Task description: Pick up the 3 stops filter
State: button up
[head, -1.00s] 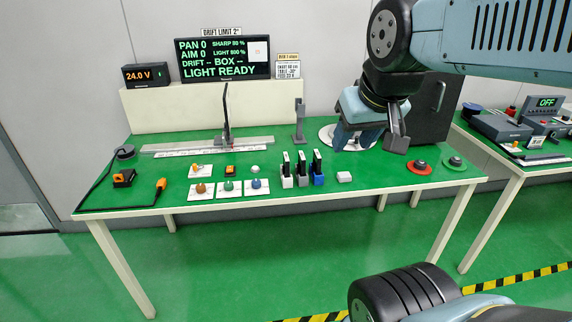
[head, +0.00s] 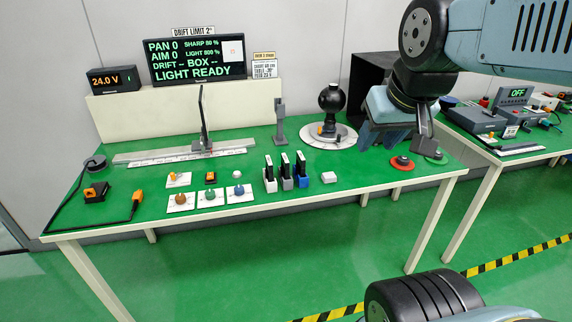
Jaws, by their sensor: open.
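Three upright dark filters stand in a row in small holders near the table's front middle. The left filter (head: 269,167) is in a white holder, the middle filter (head: 285,164) in a grey one, and the right filter (head: 301,163) in a blue one. Their markings are too small to read, so I cannot tell which is the 3 stops filter. My gripper (head: 398,146) is open and empty, pointing down over the right part of the table. It is apart from the filters, well to their right.
A black ball-shaped device (head: 331,97) stands on a white disc behind the filters. A grey post (head: 280,122) and a white rail (head: 190,152) are further left. Knobs on white plates (head: 210,197) lie left of the filters. A small white block (head: 328,178) is just right of them.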

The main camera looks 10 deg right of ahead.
aim_at(269, 167)
jog(key=u, duration=0.7)
jog(key=i, duration=0.1)
jog(key=z, duration=2.5)
jog(key=k, duration=2.05)
jog(key=u, duration=0.85)
jog(key=i, duration=1)
jog(key=z, duration=0.05)
